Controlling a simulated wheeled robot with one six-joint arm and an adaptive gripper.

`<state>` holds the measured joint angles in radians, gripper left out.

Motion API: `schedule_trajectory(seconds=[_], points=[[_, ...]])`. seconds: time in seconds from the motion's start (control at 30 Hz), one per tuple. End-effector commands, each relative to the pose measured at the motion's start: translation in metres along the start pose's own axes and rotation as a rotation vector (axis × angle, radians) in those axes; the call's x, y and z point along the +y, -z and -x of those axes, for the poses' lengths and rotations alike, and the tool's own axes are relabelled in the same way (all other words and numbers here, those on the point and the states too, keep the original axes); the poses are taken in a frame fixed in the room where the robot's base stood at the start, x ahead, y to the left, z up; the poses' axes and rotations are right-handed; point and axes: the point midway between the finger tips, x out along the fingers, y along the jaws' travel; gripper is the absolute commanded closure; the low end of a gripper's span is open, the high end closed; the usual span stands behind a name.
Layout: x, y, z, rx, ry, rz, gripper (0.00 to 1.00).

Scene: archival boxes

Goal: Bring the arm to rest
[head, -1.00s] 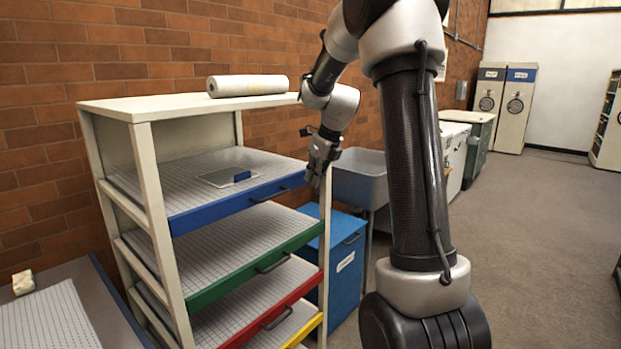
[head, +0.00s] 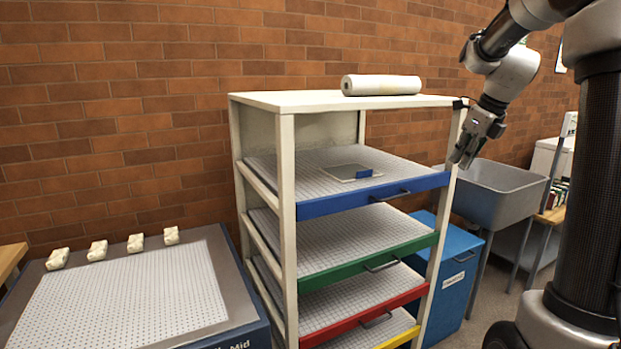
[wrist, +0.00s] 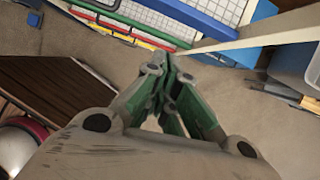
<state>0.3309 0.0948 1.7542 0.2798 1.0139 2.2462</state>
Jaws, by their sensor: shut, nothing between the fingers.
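My gripper (head: 464,160) hangs at the upper right of the head view, in front of the right front post of the shelf rack. It points downward, shut and empty. In the wrist view my gripper (wrist: 168,66) shows its fingers together, with bare floor under them and the rack's coloured shelf fronts beyond. My arm comes down from the top right of the head view, bent at the elbow.
The white rack (head: 285,180) has shelves with blue, green, red and yellow fronts. A white roll (head: 381,85) lies on top. A grey sink (head: 500,195) and a blue bin (head: 452,265) stand right of it. A grey table (head: 225,270) with several small pale blocks stands left.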

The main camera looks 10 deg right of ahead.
Motion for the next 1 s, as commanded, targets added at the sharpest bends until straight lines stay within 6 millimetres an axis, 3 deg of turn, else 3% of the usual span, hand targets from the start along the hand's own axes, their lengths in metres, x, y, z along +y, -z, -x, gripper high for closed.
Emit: schedule_trajectory(seconds=[0.13,0.23,0.33,0.47,0.6,0.7,0.83,1.0], points=[[0.0,0.006,-0.004,0.017,-0.001,0.346,1.0],[0.011,0.033,-0.018,0.066,-0.041,0.693,1.0],[0.032,0.061,-0.016,0.098,-0.08,1.068,1.0],[0.074,0.099,-0.005,0.124,-0.138,1.591,1.0],[0.134,0.149,0.013,0.141,-0.192,2.186,1.0],[0.17,0.182,0.021,0.156,-0.2,2.484,1.0],[0.201,0.211,0.027,0.178,-0.152,2.625,1.0],[0.217,0.213,0.038,0.185,-0.042,2.689,1.0]])
